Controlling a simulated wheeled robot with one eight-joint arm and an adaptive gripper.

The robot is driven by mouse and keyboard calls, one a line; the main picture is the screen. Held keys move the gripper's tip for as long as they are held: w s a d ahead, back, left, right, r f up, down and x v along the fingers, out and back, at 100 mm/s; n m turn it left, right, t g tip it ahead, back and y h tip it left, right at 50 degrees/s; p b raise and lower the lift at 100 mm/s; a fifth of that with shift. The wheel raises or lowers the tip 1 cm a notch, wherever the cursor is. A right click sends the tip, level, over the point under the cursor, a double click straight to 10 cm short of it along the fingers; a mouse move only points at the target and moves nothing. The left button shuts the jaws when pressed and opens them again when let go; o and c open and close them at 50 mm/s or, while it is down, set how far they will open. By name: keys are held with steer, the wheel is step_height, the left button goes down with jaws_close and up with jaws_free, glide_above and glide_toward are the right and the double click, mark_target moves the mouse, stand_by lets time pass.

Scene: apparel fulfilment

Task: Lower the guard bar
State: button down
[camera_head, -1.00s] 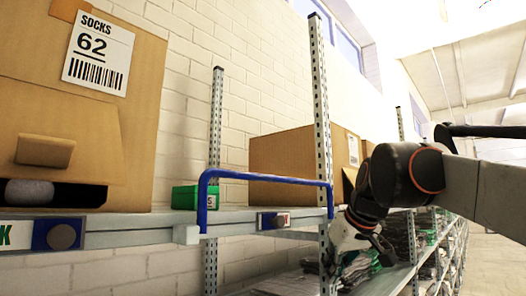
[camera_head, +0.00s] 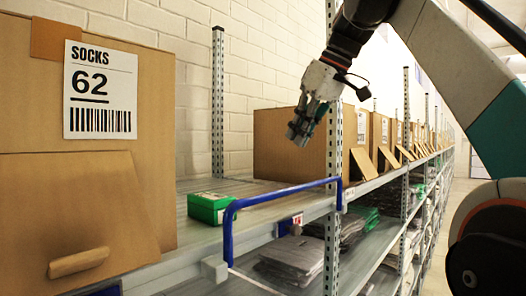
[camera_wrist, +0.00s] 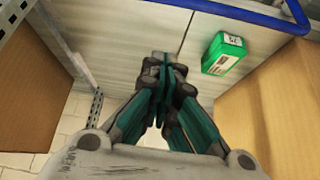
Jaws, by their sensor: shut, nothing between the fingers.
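The guard bar (camera_head: 285,193) is a blue tube with bent ends. It stands raised along the shelf's front edge in the head view, above the shelf surface. It also crosses the top of the wrist view (camera_wrist: 225,9). My gripper (camera_head: 297,134) hangs above and behind the bar's right half in the head view, apart from it, pointing down. In the wrist view my gripper (camera_wrist: 162,64) has its fingers together, with nothing held. The bar's right end meets the shelf near an upright post.
A small green box (camera_head: 209,207) lies on the shelf behind the bar. A large SOCKS 62 carton (camera_head: 85,190) stands at left, another carton (camera_head: 283,150) at right. Perforated metal posts (camera_head: 333,190) rise beside the bar. The shelf (camera_head: 190,235) between the cartons is mostly clear.

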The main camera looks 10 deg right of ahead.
step_height(320, 180, down, 9)
steer(key=a+n, duration=0.1)
steer(key=shift+w+a+g, duration=0.3)
steer(key=shift+a, duration=0.1)
stand_by(0.8)
steer(key=shift+s+d, duration=0.1)
steer(key=shift+s, duration=0.1)
steer(key=shift+w, duration=0.15)
